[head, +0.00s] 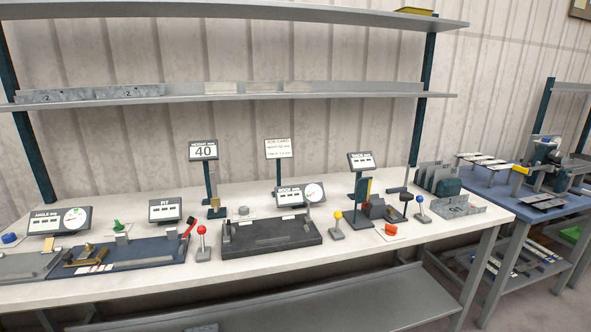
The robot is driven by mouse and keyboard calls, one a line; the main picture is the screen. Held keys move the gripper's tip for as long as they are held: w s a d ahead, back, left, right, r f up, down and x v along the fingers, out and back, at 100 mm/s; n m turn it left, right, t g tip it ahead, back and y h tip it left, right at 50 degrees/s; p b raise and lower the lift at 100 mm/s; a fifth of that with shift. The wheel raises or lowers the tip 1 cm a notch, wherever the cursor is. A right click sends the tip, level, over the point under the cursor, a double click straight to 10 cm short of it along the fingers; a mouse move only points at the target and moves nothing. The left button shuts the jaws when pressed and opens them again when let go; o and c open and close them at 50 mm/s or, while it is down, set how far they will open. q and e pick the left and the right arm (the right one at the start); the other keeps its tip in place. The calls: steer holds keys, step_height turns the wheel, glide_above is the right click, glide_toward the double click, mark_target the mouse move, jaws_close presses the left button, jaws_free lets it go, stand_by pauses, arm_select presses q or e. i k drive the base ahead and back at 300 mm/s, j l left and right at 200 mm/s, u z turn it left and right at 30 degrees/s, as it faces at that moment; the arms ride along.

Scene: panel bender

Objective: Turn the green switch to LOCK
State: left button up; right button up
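A small green switch (118,226) stands near the back of the left part of the white workbench (215,294), just behind a dark blue fixture. Its handle looks tilted, but it is too small to tell its setting, and I cannot read a LOCK mark. Neither of my grippers is in the head view, and nothing is touching the switch.
The angle display (58,221) stands left of the switch and the FIT display (165,210) right of it. A dark blue fixture (140,252) lies in front. A red-knobbed lever (202,242) stands further right. The bench's front strip is clear.

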mark_target(118, 228)
steer(key=u, duration=1.25)
steer(key=j+z, duration=0.2)
steer(key=i+j, duration=0.05)
steer(key=j, duration=0.05)
